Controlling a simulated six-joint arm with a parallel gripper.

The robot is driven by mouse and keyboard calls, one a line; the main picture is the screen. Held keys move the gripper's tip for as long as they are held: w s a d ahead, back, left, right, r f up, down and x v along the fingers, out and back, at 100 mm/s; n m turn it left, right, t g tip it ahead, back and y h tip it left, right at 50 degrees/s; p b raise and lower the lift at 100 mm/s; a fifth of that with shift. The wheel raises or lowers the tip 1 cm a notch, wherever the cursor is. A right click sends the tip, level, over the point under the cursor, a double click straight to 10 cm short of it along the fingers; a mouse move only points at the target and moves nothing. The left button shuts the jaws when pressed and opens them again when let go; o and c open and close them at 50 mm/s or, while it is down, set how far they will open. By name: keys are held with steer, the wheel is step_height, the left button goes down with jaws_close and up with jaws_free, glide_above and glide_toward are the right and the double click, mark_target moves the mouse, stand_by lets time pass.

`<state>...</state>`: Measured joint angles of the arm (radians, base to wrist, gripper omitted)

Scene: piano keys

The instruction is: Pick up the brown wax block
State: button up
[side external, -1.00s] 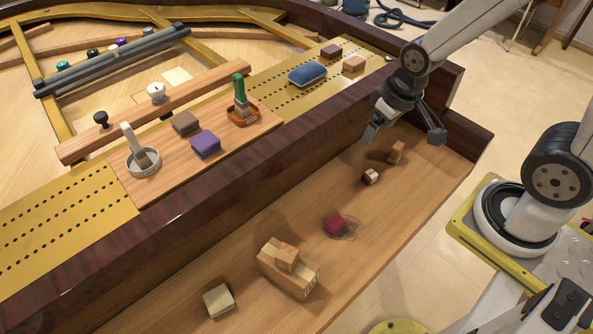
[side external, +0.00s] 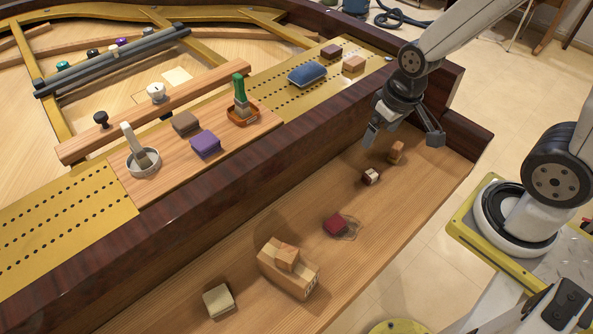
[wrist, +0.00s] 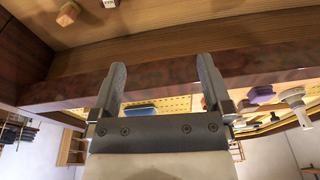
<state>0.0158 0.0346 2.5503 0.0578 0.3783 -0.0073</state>
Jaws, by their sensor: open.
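Several blocks could match the name. A dark brown block (side external: 186,122) lies on the wooden board beside a purple block (side external: 205,145). A purplish-brown block (side external: 331,52) lies on the far perforated gold strip. An orange-brown block (side external: 396,152) stands on the lower wooden ledge, and in the wrist view an orange-brown block (wrist: 68,13) shows at the top left. My gripper (side external: 403,137) is open and empty above the far end of the ledge, close to the orange-brown block in the picture. In the wrist view, its spread fingers (wrist: 161,65) have nothing between them.
A dark wooden rail (side external: 250,170) stands between the ledge and the raised board. The ledge holds a white-and-dark-red block (side external: 370,176), a crimson block (side external: 336,224), a larger wooden block (side external: 288,272) and a cream block (side external: 218,301). A blue cushion-like item (side external: 307,74) lies on the gold strip.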

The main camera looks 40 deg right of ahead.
steer(key=s+a+f+m+g+y, duration=0.3)
steer(key=s+f+m+g+y, duration=0.1)
steer(key=f+m+y, duration=0.3)
steer(key=m+t+h, duration=0.3)
steer(key=m+t, duration=1.3)
steer(key=m, duration=1)
glide_above(371, 176)
steer(key=s+a, duration=0.2)
steer(key=a, duration=0.3)
step_height(371, 176, down, 15)
steer(key=s+d+f+m+h, duration=0.2)
steer(key=d+f+h, duration=0.1)
steer(key=s+d+f+m+h, duration=0.1)
steer(key=d+h, duration=0.1)
steer(key=shift+s+f+m, duration=0.1)
steer(key=shift+f+m, duration=0.05)
steer(key=shift+m, duration=0.15)
steer(key=shift+s+d+f+g+h, duration=0.3)
steer(key=shift+g+h, duration=0.1)
steer(key=shift+h, duration=0.1)
